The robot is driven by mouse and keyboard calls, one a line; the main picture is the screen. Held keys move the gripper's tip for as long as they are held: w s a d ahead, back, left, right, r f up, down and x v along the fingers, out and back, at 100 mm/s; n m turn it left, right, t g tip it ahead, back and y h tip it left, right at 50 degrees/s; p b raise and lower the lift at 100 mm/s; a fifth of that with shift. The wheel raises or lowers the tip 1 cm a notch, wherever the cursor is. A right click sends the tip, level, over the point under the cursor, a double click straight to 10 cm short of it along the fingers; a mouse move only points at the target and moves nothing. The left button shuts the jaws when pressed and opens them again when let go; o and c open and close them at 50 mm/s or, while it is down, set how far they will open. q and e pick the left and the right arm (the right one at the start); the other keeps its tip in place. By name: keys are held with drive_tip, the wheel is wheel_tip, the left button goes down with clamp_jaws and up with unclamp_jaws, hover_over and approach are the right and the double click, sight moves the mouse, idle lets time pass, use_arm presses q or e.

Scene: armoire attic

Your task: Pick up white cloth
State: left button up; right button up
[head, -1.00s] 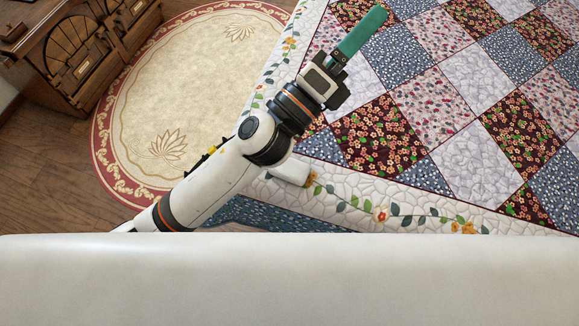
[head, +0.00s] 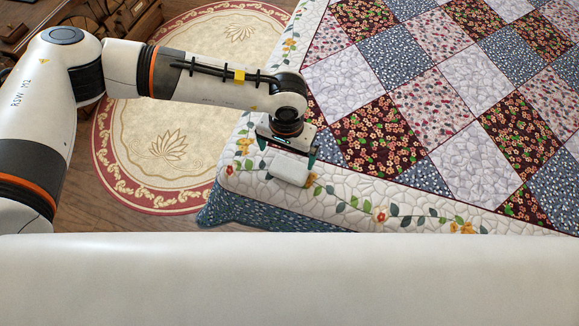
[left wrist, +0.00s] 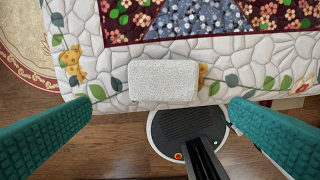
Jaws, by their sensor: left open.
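The white cloth (head: 288,167) is a small folded rectangle lying on the quilt's white floral border, near the bed's corner edge. In the left wrist view the cloth (left wrist: 163,81) lies flat between and beyond the two green fingers. My left gripper (head: 286,152) is directly above the cloth, pointing down. It is open and empty, with a wide gap between its fingers (left wrist: 163,125), and appears apart from the cloth. The gripper's body hides part of the cloth's far side in the head view. My right gripper is not in view.
The patchwork quilt (head: 408,160) covers the bed, whose edge drops to a wooden floor. A round cream and red rug (head: 165,150) lies at left. Wooden furniture (head: 135,15) stands at the back left.

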use_arm(q)
hover_over(289, 167)
drive_tip(key=f, duration=0.4)
drive_tip(key=shift+s+a+p, duration=0.2)
drive_tip(key=shift+s+p, duration=0.1)
drive_tip(key=shift+s, duration=0.05)
drive_tip(key=f, duration=0.2)
drive_tip(key=f+p, duration=0.1)
drive_tip(key=f, duration=0.1)
drive_tip(key=shift+w+d+f, duration=0.1)
drive_tip(key=shift+w+d, duration=0.15)
drive_tip(key=shift+w, duration=0.05)
drive_tip(key=shift+f, duration=0.55)
drive_tip(key=c, duration=0.7)
wheel_tip(289, 167, up, 10)
drive_tip(key=b, duration=0.1)
